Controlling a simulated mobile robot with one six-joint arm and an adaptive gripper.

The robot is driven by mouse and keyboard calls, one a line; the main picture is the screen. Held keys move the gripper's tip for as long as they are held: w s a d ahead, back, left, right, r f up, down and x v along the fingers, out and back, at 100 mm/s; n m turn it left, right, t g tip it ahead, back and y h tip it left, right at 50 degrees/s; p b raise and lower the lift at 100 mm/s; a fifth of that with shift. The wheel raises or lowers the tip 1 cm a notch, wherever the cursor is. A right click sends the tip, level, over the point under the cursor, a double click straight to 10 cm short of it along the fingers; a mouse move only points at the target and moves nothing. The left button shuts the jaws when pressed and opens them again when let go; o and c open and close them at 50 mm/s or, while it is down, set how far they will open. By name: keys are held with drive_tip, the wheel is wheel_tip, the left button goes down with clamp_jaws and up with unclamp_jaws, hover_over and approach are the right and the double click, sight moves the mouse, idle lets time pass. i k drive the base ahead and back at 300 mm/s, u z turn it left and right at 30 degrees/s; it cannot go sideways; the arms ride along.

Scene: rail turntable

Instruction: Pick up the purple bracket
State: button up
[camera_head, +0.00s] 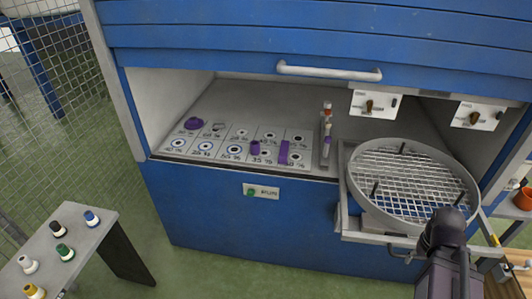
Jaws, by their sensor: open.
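Three purple parts lie on the grey marked panel (215,157) inside the blue cabinet. The upright narrow purple piece (284,152) at the panel's right looks most like the bracket. A short purple cylinder (255,148) stands left of it, and a rounded purple piece (193,123) lies at the back left. My dark gripper (447,214) is at the lower right, in front of the round mesh tray, well apart from the purple pieces. It is open; its fingertips are hard to make out from behind.
The round mesh tray (467,203) with upright pins juts out at the right. A slim upright holder (326,135) stands between panel and tray. The raised blue shutter (300,35) with a white handle (328,71) overhangs the opening. A grey table (84,247) with several coloured knobs stands lower left.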

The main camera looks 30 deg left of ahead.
sight(284, 148)
drive_tip(key=u, duration=1.05)
drive_tip(key=k, duration=0.95)
drive_tip(key=z, duration=0.05)
drive_tip(key=i, duration=0.65)
drive_tip(key=u, duration=0.05)
